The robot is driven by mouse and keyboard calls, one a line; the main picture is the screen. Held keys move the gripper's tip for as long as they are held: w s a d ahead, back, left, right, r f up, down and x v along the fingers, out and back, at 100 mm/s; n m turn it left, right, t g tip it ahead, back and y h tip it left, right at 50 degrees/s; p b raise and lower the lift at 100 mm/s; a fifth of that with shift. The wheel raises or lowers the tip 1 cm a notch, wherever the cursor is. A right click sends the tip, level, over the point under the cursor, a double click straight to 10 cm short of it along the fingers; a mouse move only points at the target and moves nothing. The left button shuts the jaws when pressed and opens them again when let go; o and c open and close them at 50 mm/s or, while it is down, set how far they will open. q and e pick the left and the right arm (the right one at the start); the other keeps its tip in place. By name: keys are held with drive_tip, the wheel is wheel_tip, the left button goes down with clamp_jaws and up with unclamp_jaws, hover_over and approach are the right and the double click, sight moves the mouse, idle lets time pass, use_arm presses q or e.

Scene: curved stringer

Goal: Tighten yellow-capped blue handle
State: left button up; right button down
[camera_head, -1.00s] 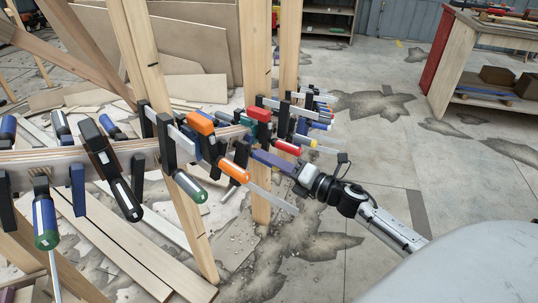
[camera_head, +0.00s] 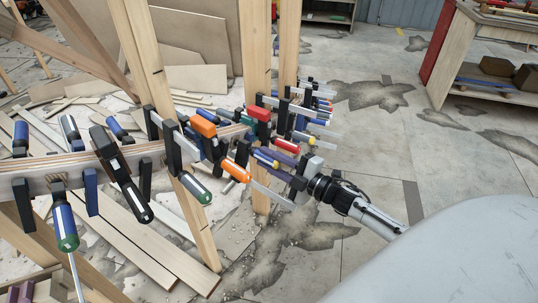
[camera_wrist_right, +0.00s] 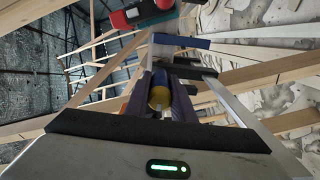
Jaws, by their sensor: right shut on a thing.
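The yellow-capped blue handle (camera_head: 265,158) belongs to a clamp on the curved wooden stringer, in the middle of the head view. In the right wrist view its yellow cap (camera_wrist_right: 159,95) lies between two purple fingers. My right gripper (camera_head: 272,161) comes in from the lower right and is shut on this handle, one finger on each side. The far part of the handle and its clamp bar are partly hidden by the fingers and neighbouring clamps. My left gripper is not in view.
An orange-handled clamp (camera_head: 236,170), a red-handled clamp (camera_head: 286,146) and a green-ended clamp (camera_head: 194,188) crowd close around. Upright wooden posts (camera_head: 254,60) stand behind the stringer (camera_head: 68,168). The floor at the right (camera_head: 440,165) is open up to a workbench.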

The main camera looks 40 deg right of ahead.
drive_tip(key=m+p, duration=0.1)
drive_tip(key=m, duration=0.1)
drive_tip(key=shift+m, duration=0.4)
drive_tip(key=m+p, duration=0.1)
drive_tip(key=m, duration=0.1)
drive_tip(key=shift+m, duration=0.4)
drive_tip(key=m, duration=0.2)
drive_tip(key=shift+m+p, duration=0.3)
drive_tip(key=m, duration=0.4)
drive_tip(key=shift+a+f+m+p, duration=0.1)
drive_tip(key=shift+m+p, duration=0.3)
drive_tip(key=c, duration=1.5)
unclamp_jaws()
drive_tip(key=shift+s, duration=0.1)
